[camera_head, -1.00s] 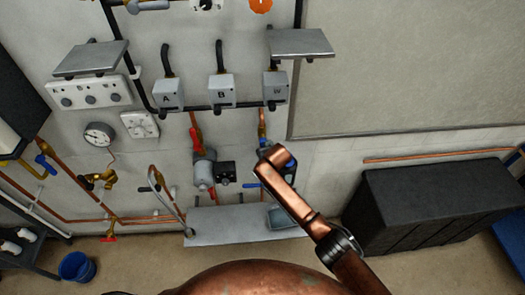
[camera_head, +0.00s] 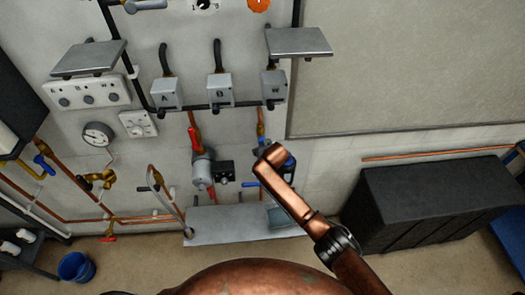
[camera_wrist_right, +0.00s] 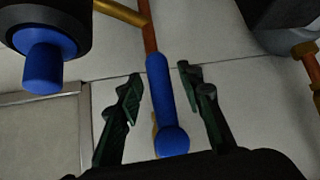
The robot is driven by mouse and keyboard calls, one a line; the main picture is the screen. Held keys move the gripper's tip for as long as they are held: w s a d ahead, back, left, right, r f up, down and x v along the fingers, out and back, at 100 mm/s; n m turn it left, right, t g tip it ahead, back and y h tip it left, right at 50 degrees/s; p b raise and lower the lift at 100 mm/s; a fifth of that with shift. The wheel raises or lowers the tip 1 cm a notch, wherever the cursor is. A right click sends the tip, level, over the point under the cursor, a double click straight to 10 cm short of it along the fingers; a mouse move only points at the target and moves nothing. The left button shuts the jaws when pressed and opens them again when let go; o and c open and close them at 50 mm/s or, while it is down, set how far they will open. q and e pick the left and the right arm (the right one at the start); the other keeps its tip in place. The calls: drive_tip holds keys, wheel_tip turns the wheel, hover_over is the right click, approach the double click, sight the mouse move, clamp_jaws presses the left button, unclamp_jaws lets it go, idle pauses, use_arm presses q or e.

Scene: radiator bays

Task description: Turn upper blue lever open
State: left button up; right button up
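In the right wrist view a blue lever (camera_wrist_right: 163,105) with a rounded end lies between the two dark green fingers of my right gripper (camera_wrist_right: 160,79). The gripper is open, with a gap on both sides of the lever. The lever lies along a copper pipe (camera_wrist_right: 149,35). In the head view my copper-coloured right arm reaches up to the right-hand pipe column under box W, where a bit of blue (camera_head: 261,143) shows. The arm hides most of the gripper and lever there. My left gripper is not in view.
A blue-ended dark cylinder (camera_wrist_right: 42,62) is close by at the wrist view's upper left. A lower blue handle (camera_head: 250,184) is beside the arm. A pump with red levers (camera_head: 202,170) stands to the left, above a grey shelf (camera_head: 225,228). A black chest (camera_head: 430,205) is right.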

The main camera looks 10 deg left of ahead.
drive_tip(key=v, duration=1.2)
idle(0.3)
